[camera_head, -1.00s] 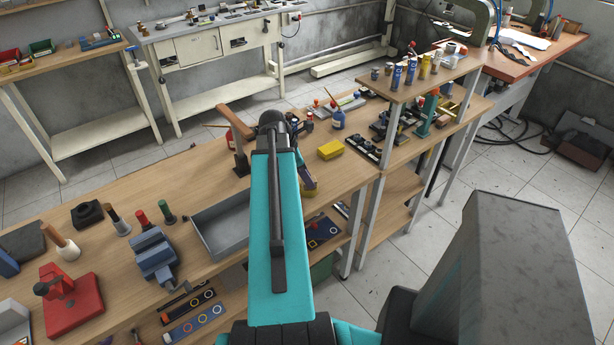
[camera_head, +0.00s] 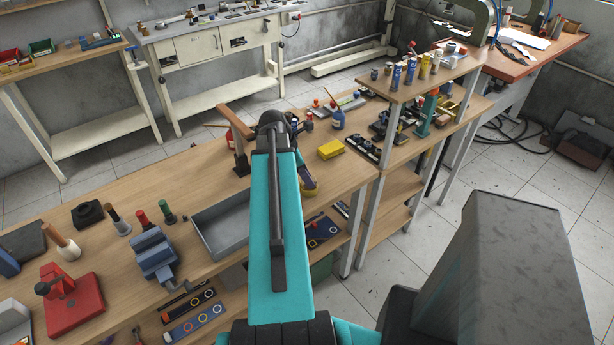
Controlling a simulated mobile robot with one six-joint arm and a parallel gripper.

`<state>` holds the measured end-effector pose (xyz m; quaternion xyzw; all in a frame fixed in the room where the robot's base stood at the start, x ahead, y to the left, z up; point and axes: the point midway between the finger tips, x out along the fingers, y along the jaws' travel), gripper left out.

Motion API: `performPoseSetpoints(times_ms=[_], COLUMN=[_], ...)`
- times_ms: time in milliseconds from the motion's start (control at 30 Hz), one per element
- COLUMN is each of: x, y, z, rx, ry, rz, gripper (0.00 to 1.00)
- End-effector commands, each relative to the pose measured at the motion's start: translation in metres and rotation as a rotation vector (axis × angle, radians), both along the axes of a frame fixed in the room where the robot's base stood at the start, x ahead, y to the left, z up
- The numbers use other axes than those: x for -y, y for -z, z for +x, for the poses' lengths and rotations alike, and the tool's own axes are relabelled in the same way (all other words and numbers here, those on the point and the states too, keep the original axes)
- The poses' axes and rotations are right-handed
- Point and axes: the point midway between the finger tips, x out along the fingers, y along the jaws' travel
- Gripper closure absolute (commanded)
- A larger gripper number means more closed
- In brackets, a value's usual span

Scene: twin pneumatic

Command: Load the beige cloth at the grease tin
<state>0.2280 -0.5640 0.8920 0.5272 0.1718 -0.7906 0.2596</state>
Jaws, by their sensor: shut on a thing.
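My gripper (camera_head: 305,182) shows only in part, just right of my teal arm, over the right end of the long wooden bench. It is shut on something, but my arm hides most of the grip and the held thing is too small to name. A dull yellow patch (camera_head: 310,190) shows at the gripper's lower end. I cannot tell whether this is the held thing or something behind it. I cannot make out the beige cloth or the grease tin for sure.
A yellow block (camera_head: 330,149) and a blue bottle (camera_head: 338,120) stand beyond the gripper. A grey tray (camera_head: 222,222) lies left of my arm, with a blue vise (camera_head: 153,255) farther left. A raised shelf (camera_head: 420,86) with several tubes stands at right. Some bare bench lies at left.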

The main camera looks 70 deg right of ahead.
Motion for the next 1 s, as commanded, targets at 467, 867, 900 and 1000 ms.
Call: performPoseSetpoints(times_ms=[467,867,900,1000], x=[-0.002,-0.001,-0.001,-0.001], y=[0.003,-0.013,-0.015,-0.021], z=[0.0,0.0,0.0,0.0], rx=[0.001,0.001,0.001,0.0], ry=[0.001,0.0,0.0,0.0], rz=[0.008,0.004,0.004,0.003], gripper=[0.91,0.91,0.91,0.91])
